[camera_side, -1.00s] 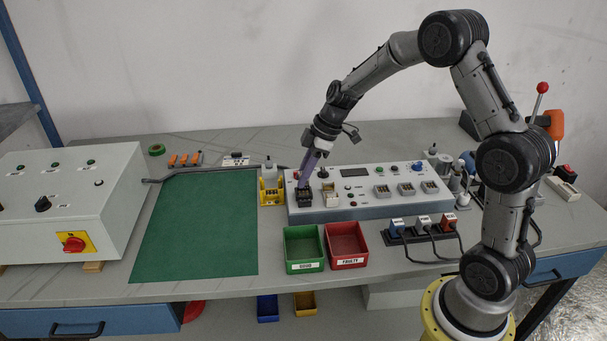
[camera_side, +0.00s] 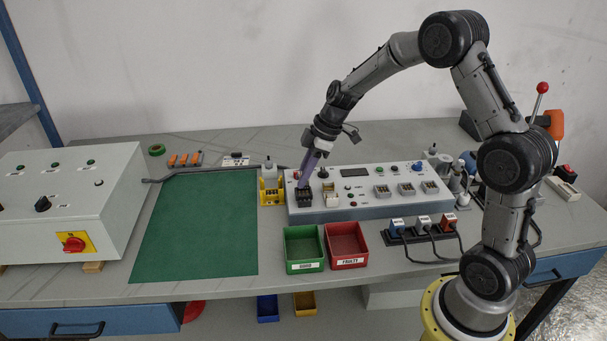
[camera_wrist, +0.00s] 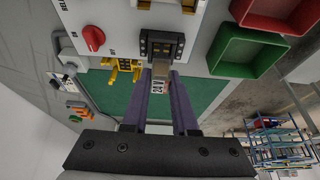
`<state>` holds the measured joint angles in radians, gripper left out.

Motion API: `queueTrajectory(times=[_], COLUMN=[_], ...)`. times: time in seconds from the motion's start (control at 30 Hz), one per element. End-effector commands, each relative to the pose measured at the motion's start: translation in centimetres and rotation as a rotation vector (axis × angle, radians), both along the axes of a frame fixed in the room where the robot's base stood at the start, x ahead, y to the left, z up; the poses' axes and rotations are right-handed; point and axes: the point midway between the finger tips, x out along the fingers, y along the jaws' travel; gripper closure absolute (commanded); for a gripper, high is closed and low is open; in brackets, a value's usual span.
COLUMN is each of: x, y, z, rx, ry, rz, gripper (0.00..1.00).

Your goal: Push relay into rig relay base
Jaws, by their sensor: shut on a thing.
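The relay (camera_wrist: 158,86) is a small block with a "24 V" label, seen between my purple fingers in the wrist view. My gripper (camera_wrist: 162,78) is shut on it. The relay's far end meets the black relay base (camera_wrist: 161,47) on the grey rig panel; I cannot tell how deep it sits. In the side view my gripper (camera_side: 303,186) points down and tilted over the black base (camera_side: 304,202) at the rig's (camera_side: 375,210) left end. The fingers hide the relay there.
A yellow holder (camera_side: 271,192) stands just left of the rig. Green (camera_side: 304,267) and red (camera_side: 347,262) bins sit in front of it. A row of plugs (camera_side: 423,229) with cables lies to the right. The green mat (camera_side: 200,225) is bare.

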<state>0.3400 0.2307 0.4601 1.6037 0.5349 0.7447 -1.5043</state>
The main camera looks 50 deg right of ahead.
Motion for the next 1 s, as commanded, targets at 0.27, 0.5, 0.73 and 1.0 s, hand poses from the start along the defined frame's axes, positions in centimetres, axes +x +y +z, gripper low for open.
queueTrajectory(times=[0.27,0.5,0.73,1.0], x=[0.0,0.0,0.0,0.0], y=[0.0,0.0,0.0,0.0], z=[-0.4,-0.8,-1.2,-1.7], rx=[0.001,0.001,0.0,0.001], ry=[0.001,-0.001,0.0,0.001], rz=[0.0,0.0,0.0,0.0], gripper=[1.0,1.0,1.0,1.0])
